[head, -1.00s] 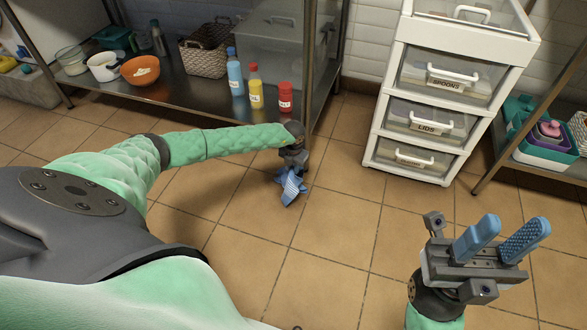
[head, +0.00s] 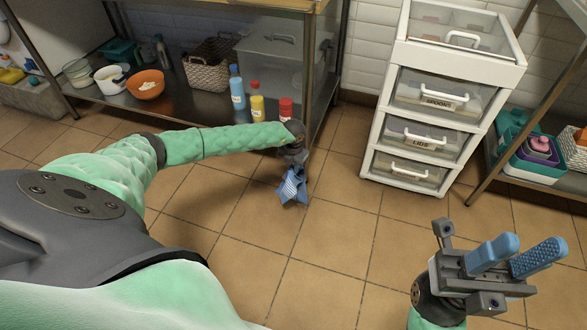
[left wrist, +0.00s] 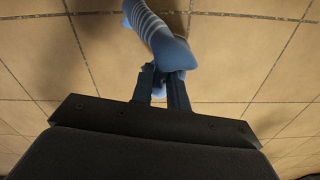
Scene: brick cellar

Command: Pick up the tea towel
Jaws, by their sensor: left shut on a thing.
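The tea towel (head: 292,186) is blue with pale stripes and hangs bunched below my left gripper (head: 291,168) in the head view. In the left wrist view the towel (left wrist: 160,38) sits between and beyond the fingertips of my left gripper (left wrist: 164,78), which is shut on it. Whether the towel's lower end touches the floor, I cannot tell. My right gripper (head: 517,257) is at the lower right of the head view, with its two blue fingers apart and nothing between them.
A metal shelf (head: 200,105) at the back left holds an orange bowl (head: 145,84), a wicker basket (head: 208,75) and bottles (head: 237,88). A white drawer unit (head: 425,125) stands right of centre. Another shelf (head: 490,180) stands at the right. The tiled floor between is clear.

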